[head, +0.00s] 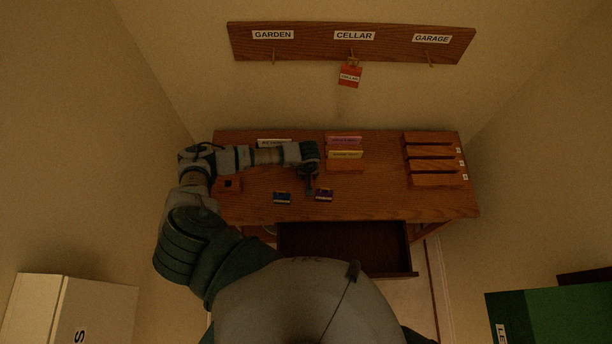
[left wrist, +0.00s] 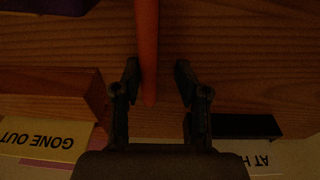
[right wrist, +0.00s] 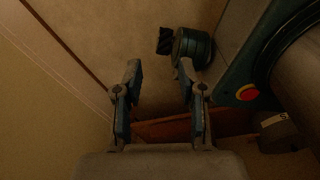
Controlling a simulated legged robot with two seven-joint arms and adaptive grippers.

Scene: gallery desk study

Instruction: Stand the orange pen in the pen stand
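The orange pen (left wrist: 148,45) shows in the left wrist view, lying lengthwise between the fingers of my left gripper (left wrist: 157,72). It is nearer the left finger, and a gap shows to the right finger. My left gripper is open; in the head view (head: 310,190) it points down over the middle of the desk, and I cannot make out the pen there. A small wooden block with a dark hole, apparently the pen stand (head: 230,186), stands at the desk's left end, partly beside my arm. My right gripper (right wrist: 159,68) is open and empty, away from the desk top.
Two small dark packets, one blue (head: 282,198) and one purple (head: 324,195), lie near the desk's front. A holder with pink and yellow cards (head: 345,154) stands behind. Wooden slots (head: 432,165) fill the right end. The drawer (head: 345,244) is open below.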

